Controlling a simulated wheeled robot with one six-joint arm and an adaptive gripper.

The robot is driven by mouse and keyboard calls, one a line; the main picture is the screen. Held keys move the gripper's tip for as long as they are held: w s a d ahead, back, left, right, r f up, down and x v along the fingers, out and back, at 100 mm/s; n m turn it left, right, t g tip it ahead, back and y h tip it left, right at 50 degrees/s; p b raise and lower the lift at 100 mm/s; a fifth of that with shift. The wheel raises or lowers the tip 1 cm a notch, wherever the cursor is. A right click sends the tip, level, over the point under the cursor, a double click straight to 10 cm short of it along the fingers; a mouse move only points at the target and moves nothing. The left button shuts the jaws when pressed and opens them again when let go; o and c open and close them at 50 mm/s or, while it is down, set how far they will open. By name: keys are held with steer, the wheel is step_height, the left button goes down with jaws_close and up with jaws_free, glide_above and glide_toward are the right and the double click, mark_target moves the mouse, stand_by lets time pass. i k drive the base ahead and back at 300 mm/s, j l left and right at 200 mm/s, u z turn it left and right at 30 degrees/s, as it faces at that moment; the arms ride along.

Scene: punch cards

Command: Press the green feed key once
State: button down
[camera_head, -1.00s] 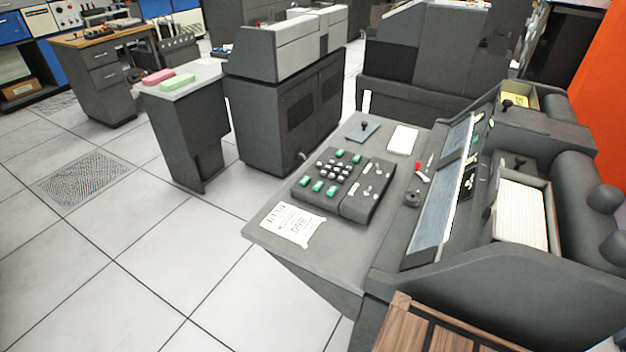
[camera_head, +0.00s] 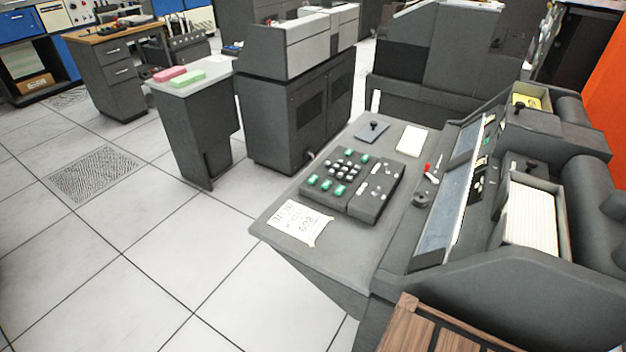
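The keypunch keyboard (camera_head: 352,183) sits on the grey machine desk (camera_head: 345,255) in the head view. It carries white round keys in the middle and several green keys around them. Green keys (camera_head: 326,185) line its near edge, and two more (camera_head: 357,155) are at its far edge. Any lettering on the keys is too small to read, so I cannot tell which one is the feed key. My gripper is not in view.
A printed paper (camera_head: 297,222) lies on the desk in front of the keyboard. A card tray (camera_head: 537,213) holds white cards at the right. A wooden top (camera_head: 440,330) is at the bottom. Open tiled floor (camera_head: 150,265) is at the left.

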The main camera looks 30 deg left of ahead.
mark_target(312, 180)
steer(key=j, duration=0.5)
steer(key=k+j+z, duration=0.1)
steer(key=j, duration=0.4)
steer(key=k+j, duration=0.1)
steer(key=j, duration=0.4)
